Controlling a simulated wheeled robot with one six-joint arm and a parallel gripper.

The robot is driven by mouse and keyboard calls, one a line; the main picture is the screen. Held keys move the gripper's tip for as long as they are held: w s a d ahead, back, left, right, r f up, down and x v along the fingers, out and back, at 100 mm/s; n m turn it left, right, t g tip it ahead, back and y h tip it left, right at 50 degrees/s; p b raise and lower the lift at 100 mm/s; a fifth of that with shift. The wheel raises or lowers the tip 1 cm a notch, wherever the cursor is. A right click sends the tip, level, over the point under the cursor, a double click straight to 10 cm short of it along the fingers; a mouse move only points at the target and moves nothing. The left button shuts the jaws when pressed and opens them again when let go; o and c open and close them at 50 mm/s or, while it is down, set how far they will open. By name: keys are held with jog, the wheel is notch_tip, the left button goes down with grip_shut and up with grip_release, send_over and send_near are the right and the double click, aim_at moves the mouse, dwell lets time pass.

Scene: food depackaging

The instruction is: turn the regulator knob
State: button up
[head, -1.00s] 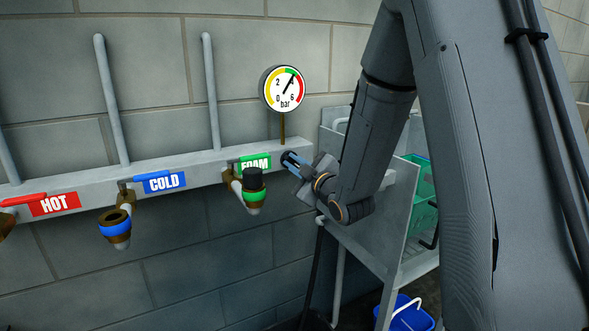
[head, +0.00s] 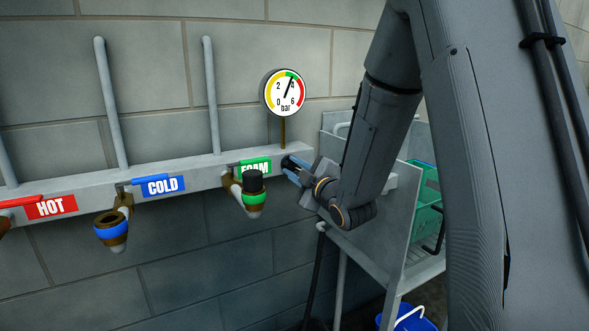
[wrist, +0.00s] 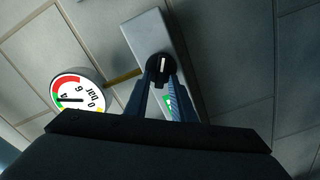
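The regulator knob (wrist: 163,62) is round and black with a white mark, set in the end of the grey rail. In the wrist view my gripper's (wrist: 161,80) two blue fingers narrow toward the knob and stand on either side of its raised dark grip, appearing to touch it.
The green FOAM label (head: 255,167) and its tap (head: 253,190) are just left of my gripper. The COLD tap (head: 111,230) and HOT label (head: 50,207) lie farther left. A grey cart (head: 375,245) with a green crate (head: 425,205) stands close on the right.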

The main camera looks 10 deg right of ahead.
jog(key=shift+o, duration=0.3)
jog(key=v, duration=0.7)
jog(key=shift+s+b, duration=0.35)
jog(key=shift+s, duration=0.05)
jog(key=shift+d, duration=0.15)
jog(key=s+d+f+m+g+h+p, duration=0.3)
jog(key=s+f+m+g+h+p, duration=0.2)
jog(key=s+f+m+g, duration=0.45)
jog(key=s+a+r+m+g+p, duration=0.1)
jog(key=s+m+g, duration=0.4)
jog(key=s, duration=1.5)
jog(key=a+g+p, duration=0.1)
jog(key=g+p, duration=0.1)
jog(key=g, duration=0.1)
jog(key=shift+s+a+m, duration=0.15)
jog(key=shift+s+m, duration=0.05)
jog(key=shift+m, duration=0.15)
